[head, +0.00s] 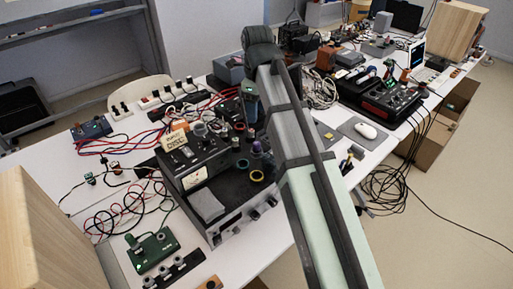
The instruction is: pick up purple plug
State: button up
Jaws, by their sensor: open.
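The purple plug (257,149) is a small dark purple piece standing on top of the black and grey equipment box, just left of my arm. My gripper (250,118) hangs at the end of my arm, a little above and behind the plug in the picture. It is open and appears apart from the plug. My arm hides part of the area to the right, and the fingers are small and dark, so their exact gap is hard to see.
The equipment box (225,208) also carries a yellow ring (257,176), a teal ring (242,164) and a labelled sign (174,140). A green pedal box (153,249) sits in front. A black mixer (385,98) stands right.

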aim_at(257, 142)
jog(key=shift+m, duration=0.7)
jog(key=shift+f, duration=6.95)
grip_shut()
